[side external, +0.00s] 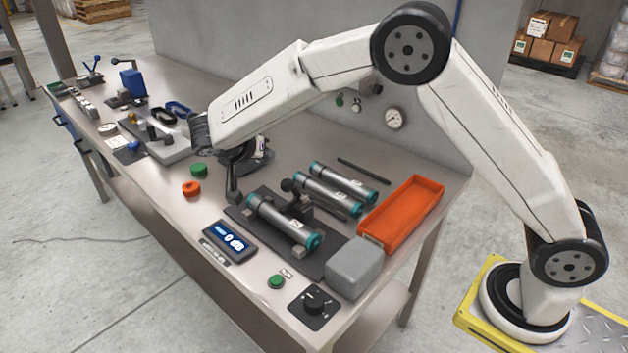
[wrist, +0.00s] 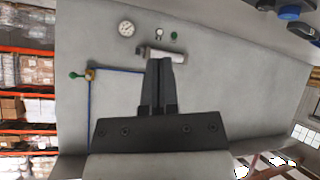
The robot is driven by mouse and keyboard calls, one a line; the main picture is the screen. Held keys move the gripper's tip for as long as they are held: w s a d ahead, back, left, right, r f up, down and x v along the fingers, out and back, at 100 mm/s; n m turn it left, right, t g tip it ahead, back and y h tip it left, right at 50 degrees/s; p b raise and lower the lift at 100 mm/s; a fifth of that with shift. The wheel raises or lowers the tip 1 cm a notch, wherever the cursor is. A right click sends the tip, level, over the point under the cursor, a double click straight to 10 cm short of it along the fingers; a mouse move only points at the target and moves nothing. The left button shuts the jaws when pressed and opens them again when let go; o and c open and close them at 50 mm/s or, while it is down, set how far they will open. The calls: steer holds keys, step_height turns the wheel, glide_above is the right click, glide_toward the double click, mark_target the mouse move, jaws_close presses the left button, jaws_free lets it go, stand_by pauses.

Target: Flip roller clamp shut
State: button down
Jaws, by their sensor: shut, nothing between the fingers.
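I cannot pick out the roller clamp for certain. A dark fixture (side external: 297,188) with a knob-like top stands among teal-ended cylinders on the bench, and may be it. One cylinder (side external: 284,222) lies in front of it on a dark mat; others (side external: 343,182) lie behind. My gripper (side external: 233,196) is over the bench, left of the mat and apart from the fixture. In the wrist view my gripper (wrist: 160,62) shows its two fingers together, empty, against the grey wall. A pale cylindrical part (wrist: 172,55) on the wall is partly behind the fingertips.
An orange tray (side external: 437,190) and a grey block (side external: 354,268) are at the right. Green (side external: 199,170) and orange (side external: 190,188) caps lie left of my gripper.

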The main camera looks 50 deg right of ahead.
steer(key=shift+s+a+r, duration=0.15)
steer(key=shift+a+r, duration=0.2)
steer(key=shift+a, duration=0.2)
steer(key=shift+d, duration=0.1)
steer(key=s+d+f+n+y, duration=0.2)
steer(key=s+n+y, duration=0.1)
steer(key=s, duration=0.5)
steer(key=s+d+f+n+y, duration=0.1)
steer(key=s+f+n+y, duration=0.1)
steer(key=s+n, duration=0.3)
steer(key=s+d+f+n+y, duration=0.2)
steer(key=s+y, duration=0.3)
steer(key=s, duration=0.6)
steer(key=shift+d+f+n+t, duration=0.25)
steer(key=shift+d+n+t, duration=0.05)
steer(key=shift+n, duration=0.6)
steer(key=c, duration=1.3)
jaws_free()
